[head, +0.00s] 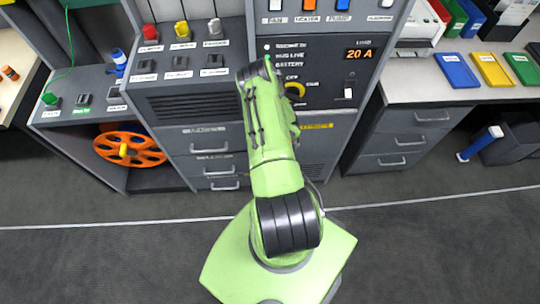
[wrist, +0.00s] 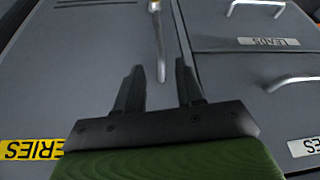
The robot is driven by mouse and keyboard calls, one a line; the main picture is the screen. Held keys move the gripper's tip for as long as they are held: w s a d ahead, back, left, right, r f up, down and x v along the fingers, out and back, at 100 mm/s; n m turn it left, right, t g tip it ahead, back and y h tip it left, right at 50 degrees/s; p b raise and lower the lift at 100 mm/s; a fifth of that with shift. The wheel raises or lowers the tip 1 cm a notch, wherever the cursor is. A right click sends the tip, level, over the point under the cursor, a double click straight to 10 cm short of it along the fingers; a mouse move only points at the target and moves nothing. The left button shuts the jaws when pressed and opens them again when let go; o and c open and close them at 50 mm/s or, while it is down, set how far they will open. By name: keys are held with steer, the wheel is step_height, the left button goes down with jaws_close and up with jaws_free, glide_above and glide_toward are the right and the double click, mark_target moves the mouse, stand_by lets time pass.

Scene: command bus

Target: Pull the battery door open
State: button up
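The battery door (wrist: 80,60) is a flat grey panel in the wrist view, with a yellow label ending in "ERIES" (wrist: 32,150) upside down at lower left. Its pale metal bar handle (wrist: 156,30) runs lengthwise near the door's edge. My gripper (wrist: 160,68) is open, and the handle's near end shows between its two dark fingertips. I cannot tell whether the fingers reach around the bar or stop short of it. In the head view my green arm hides the gripper and handle; the yellow label (head: 318,126) shows right of the arm.
Drawers with bar handles, one labelled LEADS (wrist: 270,42), sit beside the door; drawers (head: 215,165) also show left of my arm. An orange reel (head: 130,148) stands in an open bay at left. The floor (head: 430,240) before the cabinets is clear.

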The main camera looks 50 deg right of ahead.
steer(key=b+x, duration=0.3)
steer(key=x, duration=0.7)
steer(key=shift+f, duration=0.1)
jaws_close()
